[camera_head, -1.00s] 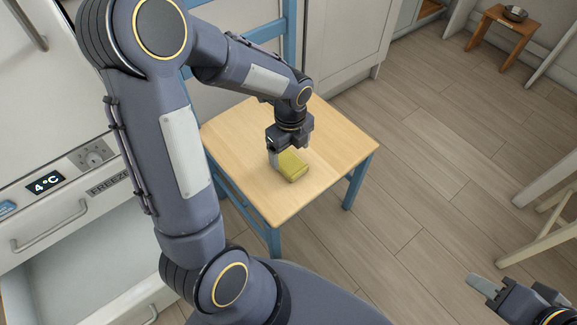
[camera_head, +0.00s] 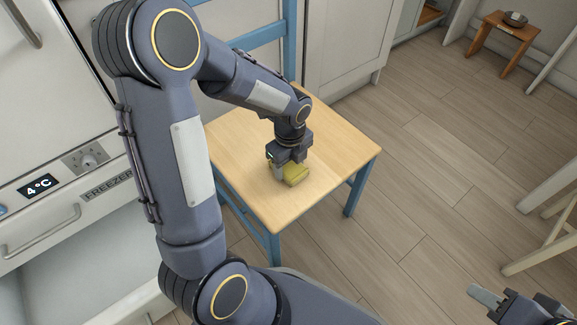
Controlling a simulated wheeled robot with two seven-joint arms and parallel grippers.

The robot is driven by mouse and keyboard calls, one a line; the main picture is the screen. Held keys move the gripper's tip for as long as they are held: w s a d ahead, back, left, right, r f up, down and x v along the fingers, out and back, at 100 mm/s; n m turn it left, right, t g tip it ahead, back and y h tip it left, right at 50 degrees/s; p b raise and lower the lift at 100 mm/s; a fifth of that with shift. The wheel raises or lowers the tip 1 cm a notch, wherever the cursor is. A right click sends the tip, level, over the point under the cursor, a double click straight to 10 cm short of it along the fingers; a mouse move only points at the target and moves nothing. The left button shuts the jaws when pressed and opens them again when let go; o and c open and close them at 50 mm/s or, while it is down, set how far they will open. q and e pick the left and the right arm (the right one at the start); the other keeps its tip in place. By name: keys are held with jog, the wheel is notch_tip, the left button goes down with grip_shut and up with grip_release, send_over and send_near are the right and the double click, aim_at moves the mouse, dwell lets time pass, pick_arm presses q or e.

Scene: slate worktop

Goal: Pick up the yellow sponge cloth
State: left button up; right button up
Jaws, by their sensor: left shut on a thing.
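The yellow sponge cloth (camera_head: 296,174) is on the wooden seat of a blue chair (camera_head: 320,195), near the middle of the seat. My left gripper (camera_head: 284,172) points down at it and is shut on it. The gripper's body hides the far part of the cloth. I cannot tell whether the cloth is clear of the seat. My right gripper (camera_head: 488,298) shows in the bottom right corner, away from the chair. One finger is plain to see, and its opening cannot be made out.
A freezer (camera_head: 60,210) with an open drawer stands at the left. The chair's blue backrest (camera_head: 290,45) rises behind the seat. A small wooden stool (camera_head: 500,42) with a metal bowl (camera_head: 515,18) is at the far right. The wooden floor between is clear.

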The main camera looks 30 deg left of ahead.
aim_at(290, 165)
pick_arm(q)
jog(key=shift+r+p, duration=0.35)
jog(key=shift+r, duration=0.25)
notch_tip(290, 165, up, 3)
jog(key=shift+f+p, duration=0.15)
jog(key=shift+p, duration=0.55)
jog(key=s+d+r+p, duration=0.2)
jog(key=s+r, duration=0.2)
jog(key=s, duration=0.2)
jog(key=s+d+r+p, duration=0.3)
jog(key=s+r, duration=0.2)
jog(key=s, duration=0.2)
jog(key=shift+d+p, duration=0.2)
jog(key=shift+p, duration=0.15)
